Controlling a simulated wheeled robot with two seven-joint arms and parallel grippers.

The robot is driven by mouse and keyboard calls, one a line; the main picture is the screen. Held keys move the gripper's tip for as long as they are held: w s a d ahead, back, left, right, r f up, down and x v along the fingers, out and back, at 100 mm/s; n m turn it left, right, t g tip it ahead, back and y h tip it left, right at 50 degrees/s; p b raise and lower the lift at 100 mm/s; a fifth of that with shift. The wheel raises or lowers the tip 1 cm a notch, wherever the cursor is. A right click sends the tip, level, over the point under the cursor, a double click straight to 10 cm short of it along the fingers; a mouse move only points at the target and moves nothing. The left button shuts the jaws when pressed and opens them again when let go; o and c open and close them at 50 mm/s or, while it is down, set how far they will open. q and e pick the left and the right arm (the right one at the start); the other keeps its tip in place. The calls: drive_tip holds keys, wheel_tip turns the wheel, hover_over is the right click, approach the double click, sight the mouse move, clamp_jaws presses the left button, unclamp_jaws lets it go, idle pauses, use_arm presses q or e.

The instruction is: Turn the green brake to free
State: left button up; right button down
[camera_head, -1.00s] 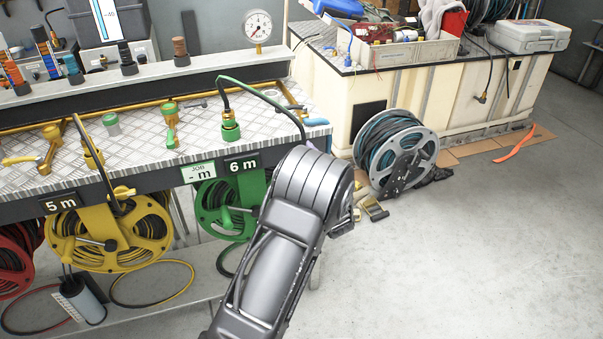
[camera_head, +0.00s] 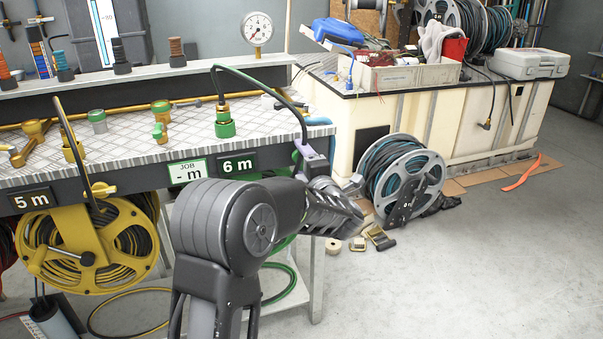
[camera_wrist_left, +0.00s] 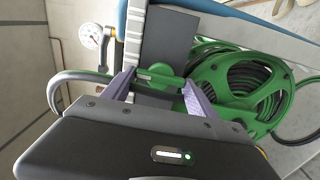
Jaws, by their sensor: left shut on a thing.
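My left gripper (camera_head: 307,150) is at the bench's right end, just right of the 6 m label (camera_head: 238,163). In the left wrist view its two fingers (camera_wrist_left: 158,84) stand apart with the green brake (camera_wrist_left: 160,76) between them, and the gripper is shut on it. The brake's exact angle is hard to tell. The green reel (camera_wrist_left: 235,88), wound with dark hose, is behind and right of the fingers in that view. In the head view my left arm hides the brake and most of the reel. My right gripper is not in view.
A green hose fitting (camera_head: 225,122) stands on the bench top, its hose arching over to the bench end near my gripper. The yellow reel (camera_head: 75,245) hangs at left. A blue-hosed reel (camera_head: 405,180) stands on the floor at right. The front right floor is clear.

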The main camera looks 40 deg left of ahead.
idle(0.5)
use_arm(q)
drive_tip(key=o, duration=1.4)
drive_tip(key=shift+c, duration=0.2)
drive_tip(key=v, duration=0.7)
drive_tip(key=shift+s+d, duration=0.25)
drive_tip(key=shift+d, duration=0.1)
